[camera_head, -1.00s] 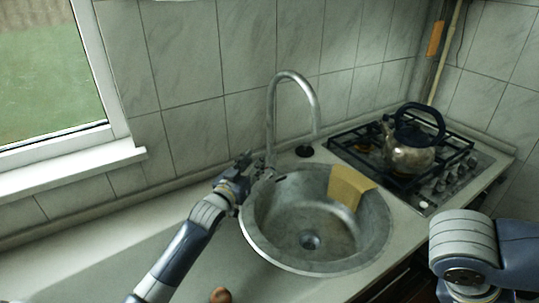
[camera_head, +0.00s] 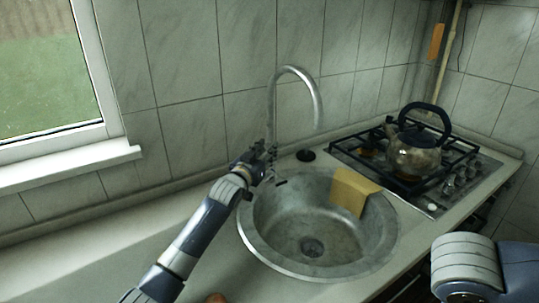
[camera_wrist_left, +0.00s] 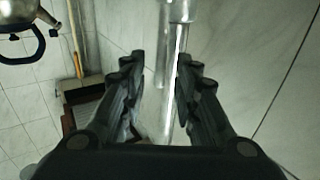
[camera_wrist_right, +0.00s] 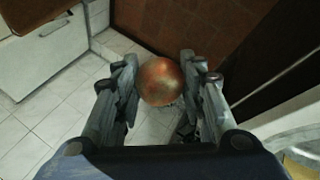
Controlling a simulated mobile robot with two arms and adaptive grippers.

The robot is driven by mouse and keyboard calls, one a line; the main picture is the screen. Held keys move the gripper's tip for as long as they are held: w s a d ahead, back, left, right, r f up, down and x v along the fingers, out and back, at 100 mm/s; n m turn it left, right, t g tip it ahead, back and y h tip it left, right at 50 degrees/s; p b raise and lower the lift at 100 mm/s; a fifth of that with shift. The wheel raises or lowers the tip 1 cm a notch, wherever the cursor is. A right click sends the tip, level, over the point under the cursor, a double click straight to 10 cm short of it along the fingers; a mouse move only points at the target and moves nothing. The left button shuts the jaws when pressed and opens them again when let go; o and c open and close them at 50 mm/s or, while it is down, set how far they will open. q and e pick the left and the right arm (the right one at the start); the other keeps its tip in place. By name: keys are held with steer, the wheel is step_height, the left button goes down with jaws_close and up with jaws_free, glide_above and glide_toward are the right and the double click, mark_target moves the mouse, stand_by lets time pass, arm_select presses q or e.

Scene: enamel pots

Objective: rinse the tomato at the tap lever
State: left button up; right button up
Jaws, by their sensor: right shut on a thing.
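The tomato (camera_wrist_right: 160,80), round and red-orange, is held between the fingertips of my right gripper (camera_wrist_right: 158,84), above a tiled floor in the right wrist view. My right gripper is outside the head view. The tap (camera_head: 318,100) is a tall curved metal spout behind the sink (camera_head: 262,240). My left gripper (camera_head: 266,162) is at the tap's base. In the left wrist view its fingers stand apart, with the metal tap pipe (camera_wrist_left: 172,100) showing between and beyond them. I cannot make out the lever; the left gripper covers that area.
A yellow cloth or sponge (camera_head: 351,190) hangs on the sink's right inner wall. A kettle (camera_head: 414,150) stands on the gas hob (camera_head: 455,172). The counter (camera_head: 90,255) left of the sink is mostly clear.

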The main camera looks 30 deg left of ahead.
arm_select(q)
steer(key=shift+w+a+b, duration=0.1)
steer(key=shift+w+b, duration=0.55)
steer(key=shift+w, duration=0.75)
jaws_close()
